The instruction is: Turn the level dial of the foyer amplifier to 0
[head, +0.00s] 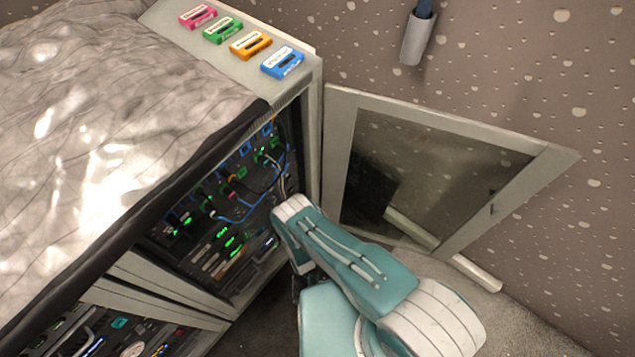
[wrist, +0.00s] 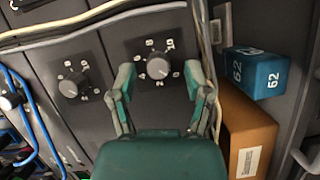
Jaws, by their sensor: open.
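In the wrist view a grey level dial (wrist: 158,67) sits on a dark square plate with white scale marks around it. My gripper (wrist: 159,76) is open, with one teal-and-grey finger on each side of this dial; whether a finger touches it I cannot tell. A second, similar dial (wrist: 69,86) is on a plate to the left. The numbers are too blurred to read, and no label shows which dial is the foyer amplifier's. In the head view my teal and white arm reaches to the rack (head: 225,190), and my fingertips are hidden.
Pale cables (wrist: 75,28) run above the dials, and another passes right of them. A blue tag (wrist: 256,72) marked 62 and an orange block (wrist: 247,130) stick out at the right. Blue cables (wrist: 30,115) hang at the left. An open glass door (head: 440,170) stands right of the rack.

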